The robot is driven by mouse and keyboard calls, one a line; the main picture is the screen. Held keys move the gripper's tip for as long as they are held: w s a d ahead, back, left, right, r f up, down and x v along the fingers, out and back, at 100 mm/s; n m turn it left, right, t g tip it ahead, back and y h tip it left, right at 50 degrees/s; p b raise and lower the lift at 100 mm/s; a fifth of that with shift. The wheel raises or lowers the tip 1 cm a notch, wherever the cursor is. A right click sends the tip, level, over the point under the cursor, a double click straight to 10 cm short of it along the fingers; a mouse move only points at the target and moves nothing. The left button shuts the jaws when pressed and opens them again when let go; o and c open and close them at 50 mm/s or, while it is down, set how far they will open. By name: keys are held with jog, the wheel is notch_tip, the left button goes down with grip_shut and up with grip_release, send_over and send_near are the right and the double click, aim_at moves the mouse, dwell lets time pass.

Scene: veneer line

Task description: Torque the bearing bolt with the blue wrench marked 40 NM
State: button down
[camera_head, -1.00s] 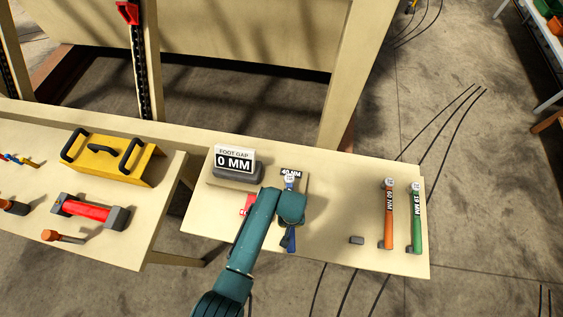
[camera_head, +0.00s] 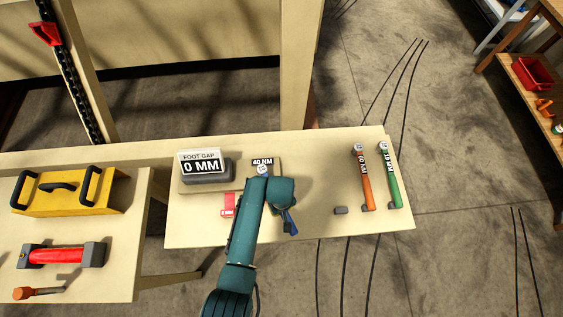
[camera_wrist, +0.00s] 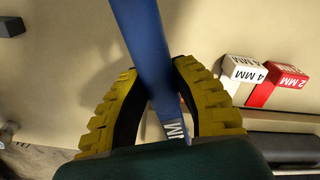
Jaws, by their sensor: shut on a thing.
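The blue wrench (camera_wrist: 150,35) runs between the two yellow-ribbed fingers of my gripper (camera_wrist: 156,68), which are shut on it. A white label ending in "NM" shows partly on the wrench in the wrist view. In the head view my arm hides the middle of the wrench. A brownish plate (camera_head: 274,172) lies around that head. The bearing bolt itself is hidden, so I cannot tell how the wrench sits on it.
An orange 60 NM wrench (camera_head: 364,180) and a green wrench (camera_head: 389,176) lie at right, near a small grey block (camera_head: 340,210). The "0 MM" foot gap display (camera_head: 201,164) stands at left. Red (camera_wrist: 277,87) and white (camera_wrist: 242,72) marked shims lie beside my gripper.

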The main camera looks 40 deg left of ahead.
jog(key=shift+w+f+b, duration=0.1)
jog(key=shift+f+b, duration=0.6)
jog(key=shift+f, duration=0.05)
jog(key=shift+s+a+m+p, duration=0.4)
jog(key=shift+s+m+p, duration=0.1)
jog(key=shift+s+p, duration=0.2)
jog(key=shift+s+a+m+p, duration=0.4)
jog(key=shift+s+a+m, duration=0.25)
jog(key=shift+s, duration=0.1)
jog(key=shift+s+a+m+p, duration=0.4)
jog(key=shift+s+a+m, duration=0.1)
jog(key=shift+s+m, duration=0.2)
jog(key=shift+s+a+m+p, duration=0.3)
jog(key=shift+s+a+m, duration=0.8)
jog(key=shift+a, duration=0.2)
jog(key=shift+s+a+m, duration=0.4)
jog(key=shift+a+m, duration=0.3)
jog(key=shift+a, duration=0.1)
jog(key=shift+s+a+m, duration=0.35)
jog(key=shift+a+m, duration=0.3)
jog(key=shift+a, duration=0.15)
